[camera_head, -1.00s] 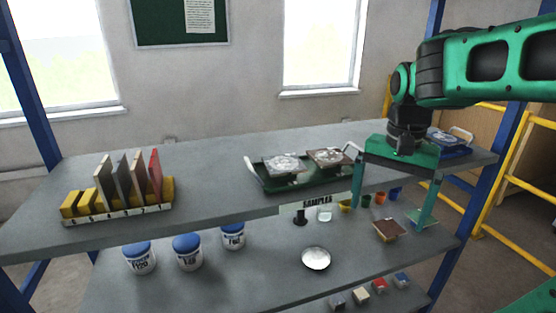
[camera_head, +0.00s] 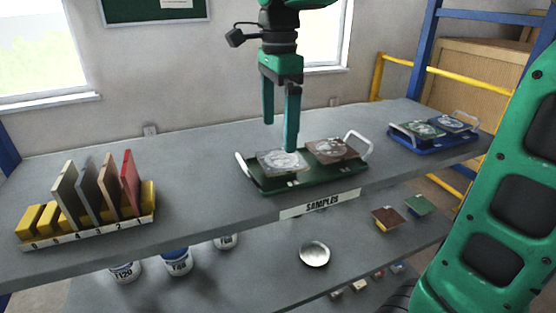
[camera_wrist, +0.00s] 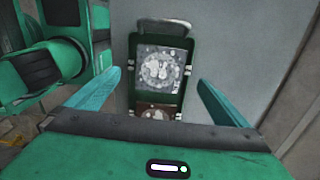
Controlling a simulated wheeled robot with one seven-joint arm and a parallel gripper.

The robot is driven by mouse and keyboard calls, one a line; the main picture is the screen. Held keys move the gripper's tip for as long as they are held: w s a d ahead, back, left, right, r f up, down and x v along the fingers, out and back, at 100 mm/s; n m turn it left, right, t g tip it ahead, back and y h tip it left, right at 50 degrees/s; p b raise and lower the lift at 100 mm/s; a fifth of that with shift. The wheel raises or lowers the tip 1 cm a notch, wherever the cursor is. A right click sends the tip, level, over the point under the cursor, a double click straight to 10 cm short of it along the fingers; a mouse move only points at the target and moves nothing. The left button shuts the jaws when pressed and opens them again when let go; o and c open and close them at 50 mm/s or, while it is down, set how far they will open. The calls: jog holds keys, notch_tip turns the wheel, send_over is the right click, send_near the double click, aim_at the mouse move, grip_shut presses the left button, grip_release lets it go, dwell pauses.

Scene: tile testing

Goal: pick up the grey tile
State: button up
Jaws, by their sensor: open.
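My gripper (camera_head: 280,135) is open and empty above the green tray (camera_head: 292,181). It points down, with its fingertips over the tray's left half. A light grey patterned tile (camera_head: 283,162) lies in the tray's left half, and a brown patterned tile (camera_head: 331,149) lies in its right half. In the wrist view the grey patterned tile (camera_wrist: 160,70) shows between and beyond my fingers (camera_wrist: 160,76), apart from them. A plain grey tile (camera_head: 86,194) also stands upright in the yellow rack (camera_head: 148,204) at left, between a cream tile (camera_head: 65,188) and a brown one.
A red tile (camera_head: 131,182) stands at the rack's right end. A blue tray (camera_head: 433,146) with tiles sits at the shelf's right end. The grey top shelf (camera_head: 190,170) is clear between rack and green tray. Jars, a dish and small tiles are on lower shelves.

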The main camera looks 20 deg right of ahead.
aim_at(281, 159)
jog(key=f, duration=0.5)
jog(key=shift+d+f, duration=0.15)
jog(key=shift+d, duration=0.2)
jog(key=shift+f, duration=0.65)
jog(key=shift+c, duration=0.3)
jog(key=c, duration=1.2)
